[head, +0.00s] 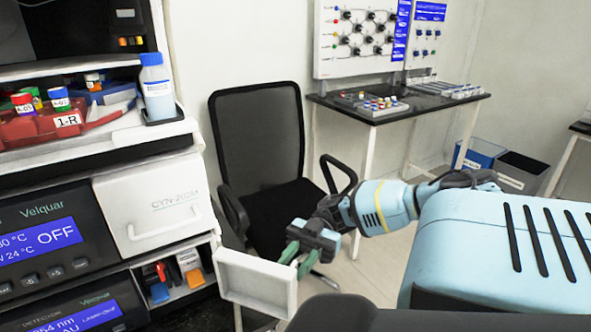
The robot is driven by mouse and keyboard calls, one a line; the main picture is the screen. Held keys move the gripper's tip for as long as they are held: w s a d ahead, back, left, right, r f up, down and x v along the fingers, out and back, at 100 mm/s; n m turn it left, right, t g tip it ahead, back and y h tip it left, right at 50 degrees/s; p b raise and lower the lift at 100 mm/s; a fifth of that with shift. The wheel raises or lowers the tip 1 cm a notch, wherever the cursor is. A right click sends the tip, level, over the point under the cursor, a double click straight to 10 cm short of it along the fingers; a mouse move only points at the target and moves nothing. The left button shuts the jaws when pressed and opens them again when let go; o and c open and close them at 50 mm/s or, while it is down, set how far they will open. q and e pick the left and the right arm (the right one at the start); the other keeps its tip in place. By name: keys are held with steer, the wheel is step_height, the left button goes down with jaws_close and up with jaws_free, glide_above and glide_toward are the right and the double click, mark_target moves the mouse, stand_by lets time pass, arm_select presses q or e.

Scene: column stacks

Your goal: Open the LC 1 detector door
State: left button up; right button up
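My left gripper is out of view.
A closed white CYN-2COM door (157,205) is above the bay. A bottle (156,87) and a red tray (60,122) stand higher up. A black office chair (262,145) is close behind my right gripper. A side table (400,106) stands farther back.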

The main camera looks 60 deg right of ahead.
steer(key=shift+s, duration=0.1)
steer(key=d+b, duration=0.2)
steer(key=d, duration=0.6)
steer(key=shift+b, duration=0.3)
steer(key=shift+s, duration=0.1)
